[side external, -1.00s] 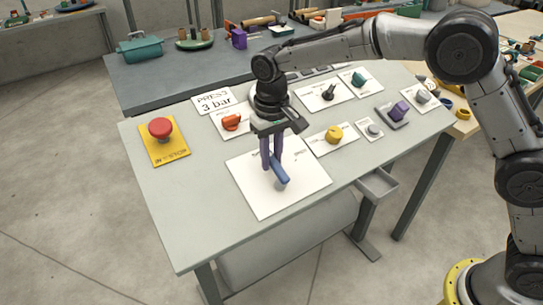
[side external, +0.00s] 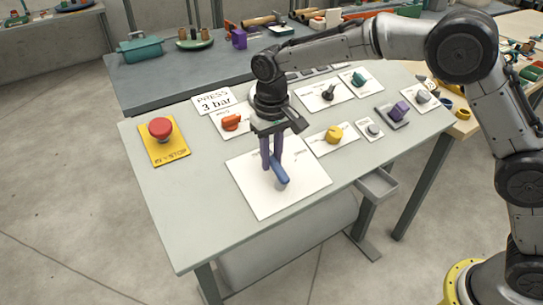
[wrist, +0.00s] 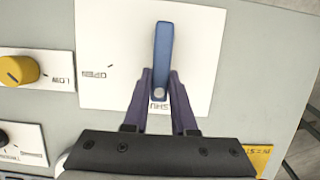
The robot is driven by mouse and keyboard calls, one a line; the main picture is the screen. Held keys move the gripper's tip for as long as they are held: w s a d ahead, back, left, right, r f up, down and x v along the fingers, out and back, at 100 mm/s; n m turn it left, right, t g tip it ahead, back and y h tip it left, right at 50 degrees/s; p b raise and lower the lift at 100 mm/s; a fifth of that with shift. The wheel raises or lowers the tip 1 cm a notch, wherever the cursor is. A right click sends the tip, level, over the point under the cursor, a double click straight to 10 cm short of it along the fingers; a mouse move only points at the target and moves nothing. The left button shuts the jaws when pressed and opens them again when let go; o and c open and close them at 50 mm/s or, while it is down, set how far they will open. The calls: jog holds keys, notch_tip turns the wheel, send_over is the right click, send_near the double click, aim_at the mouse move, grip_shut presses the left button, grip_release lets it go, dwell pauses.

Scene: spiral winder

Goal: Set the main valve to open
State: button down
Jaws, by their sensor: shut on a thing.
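The main valve is a blue lever (side external: 280,174) on a large white plate (side external: 295,199), with a small grey mount beneath the lever. In the wrist view the lever (wrist: 163,45) stands upright in the picture. The OPEN label (wrist: 93,74) and a tick mark are to its left. Part of the SHUT label (wrist: 159,106) shows between my fingers, below a round grey spot. My gripper (side external: 272,165) points down at the plate. In the wrist view its purple fingers (wrist: 161,75) are shut on the lever, one on each side. The fingers hide part of the plate's lettering.
A red stop button (side external: 160,130) on a yellow plate is at the left. The bench's near left surface is clear.

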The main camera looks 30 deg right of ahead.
jog(key=shift+d+m, duration=0.1)
jog(key=shift+m, duration=0.2)
jog(key=shift+s+d+m+y, duration=0.1)
jog(key=shift+d+m+y, duration=0.5)
jog(key=shift+m, duration=0.6)
jog(key=m, duration=0.1)
jog(key=d+m, duration=0.1)
jog(key=shift+s+d+m+y, duration=0.15)
jog(key=shift+s+m+y, duration=0.1)
jog(key=shift+m+y, duration=0.05)
jog(key=m, duration=0.1)
jog(key=s+d+m+t, duration=0.1)
jog(key=m, duration=0.1)
jog(key=shift+d+f+y, duration=0.1)
jog(key=shift+f+y, duration=0.05)
jog(key=shift+y, duration=0.25)
jog(key=shift+s+d+f+m+t+y, duration=0.1)
jog(key=shift+s+d+m+t+y, duration=0.1)
jog(key=shift+m, duration=0.55)
jog(key=shift+s+d+f+m+t+y, duration=0.1)
jog(key=shift+s+d+m+t, duration=0.1)
jog(key=shift+m, duration=0.55)
jog(key=c, duration=0.7)
grip_release()
jog(key=shift+s, duration=0.1)
jog(key=v, duration=1.3)
jog(key=shift+d+r, duration=0.1)
jog(key=shift+r, duration=0.3)
